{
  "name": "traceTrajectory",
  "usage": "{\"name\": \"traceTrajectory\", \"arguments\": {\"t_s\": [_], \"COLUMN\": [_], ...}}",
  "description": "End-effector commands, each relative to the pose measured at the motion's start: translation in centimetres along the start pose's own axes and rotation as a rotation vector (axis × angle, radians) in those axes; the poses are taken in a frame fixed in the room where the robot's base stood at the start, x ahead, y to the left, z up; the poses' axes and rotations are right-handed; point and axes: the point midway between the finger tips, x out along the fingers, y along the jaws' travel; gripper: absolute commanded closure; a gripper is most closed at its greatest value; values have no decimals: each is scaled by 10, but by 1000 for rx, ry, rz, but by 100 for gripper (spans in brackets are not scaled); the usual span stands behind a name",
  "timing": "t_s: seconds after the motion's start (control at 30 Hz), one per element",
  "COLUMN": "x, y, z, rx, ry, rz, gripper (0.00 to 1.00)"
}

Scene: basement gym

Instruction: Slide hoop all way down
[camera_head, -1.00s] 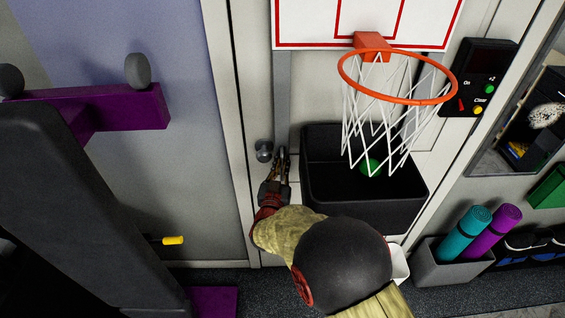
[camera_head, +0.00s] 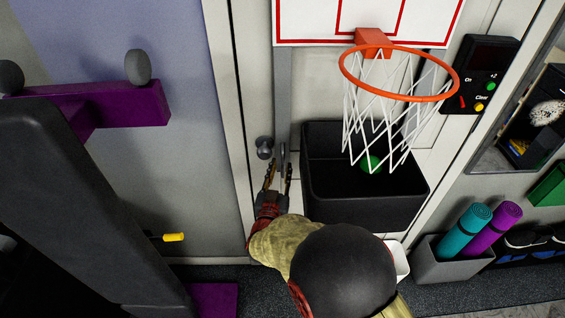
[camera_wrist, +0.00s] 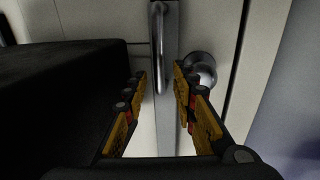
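The basketball hoop has an orange rim (camera_head: 399,98), a white net (camera_head: 384,130) and a white backboard (camera_head: 368,22) with red lines. It hangs on the door, with a grey vertical bar (camera_head: 283,90) running down from the backboard's left side. In the wrist view a metal handle (camera_wrist: 158,50) stands on this grey bar (camera_wrist: 170,18). My gripper (camera_head: 278,172) is at the bar's lower part, left of the black bin.
A black bin (camera_head: 375,205) stands under the net, with a green ball (camera_head: 369,163) seen through the net. A door knob (camera_head: 264,147) is just left of the bar and shows close to my right finger in the wrist view (camera_wrist: 200,70). A control panel (camera_head: 480,80) is at right.

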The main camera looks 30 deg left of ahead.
Motion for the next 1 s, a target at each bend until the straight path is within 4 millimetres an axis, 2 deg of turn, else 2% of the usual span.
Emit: {"name": "traceTrajectory", "arguments": {"t_s": [0.03, 0.2, 0.4, 0.6, 1.0], "x": [-12, -46, -70, -78, -77], "y": [-1, -1, 0, 0, 0], "z": [0, 0, 1, 1, 1], "rx": [-1, 1, 0, 0, 0], "ry": [-1, -1, -2, -1, -1], "rz": [-2, -2, 0, 0, 0], "gripper": [73, 73, 73, 73, 73]}}
